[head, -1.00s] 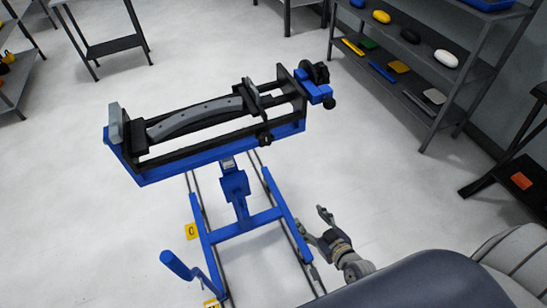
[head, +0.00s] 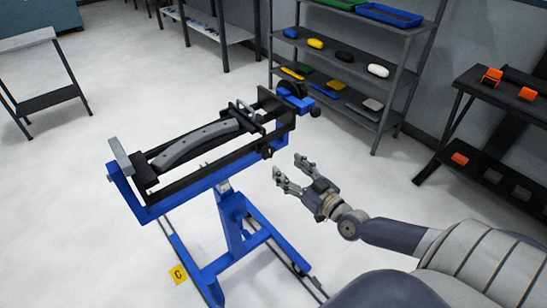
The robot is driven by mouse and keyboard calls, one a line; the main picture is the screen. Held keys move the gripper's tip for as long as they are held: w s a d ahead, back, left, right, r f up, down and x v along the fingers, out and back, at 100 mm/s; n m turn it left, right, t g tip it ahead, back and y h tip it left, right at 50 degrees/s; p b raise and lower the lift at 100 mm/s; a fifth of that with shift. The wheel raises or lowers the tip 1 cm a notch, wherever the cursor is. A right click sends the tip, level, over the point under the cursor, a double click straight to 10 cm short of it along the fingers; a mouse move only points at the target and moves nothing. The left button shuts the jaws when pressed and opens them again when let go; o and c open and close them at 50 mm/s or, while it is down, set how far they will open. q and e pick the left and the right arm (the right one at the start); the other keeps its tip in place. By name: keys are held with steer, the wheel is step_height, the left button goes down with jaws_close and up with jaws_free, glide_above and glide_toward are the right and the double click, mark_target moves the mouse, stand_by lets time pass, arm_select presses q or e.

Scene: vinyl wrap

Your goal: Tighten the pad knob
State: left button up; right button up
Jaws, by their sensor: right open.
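A blue and black clamping stand (head: 180,204) holds a long grey curved part (head: 195,145) lying along its top frame. A small black knob (head: 266,152) sits on the near side of the frame, toward its right end. Another black knob (head: 315,111) and a dark round wheel (head: 292,88) are at the blue right end block. I cannot tell for sure which is the pad knob. My right gripper (head: 289,169) is open and empty, to the right of and a little below the near-side knob, apart from the stand. My left gripper is out of view.
A shelf rack (head: 345,63) with coloured pads and blue trays stands behind. A dark bench (head: 500,100) with orange items is at the right. A small table (head: 40,100) is at far left. The floor around the stand looks clear.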

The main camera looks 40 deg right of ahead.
mark_target(272, 153)
steer(key=shift+w+a, duration=0.2)
steer(key=shift+w, duration=3.1)
steer(key=shift+r, duration=0.15)
steer(key=c, duration=1)
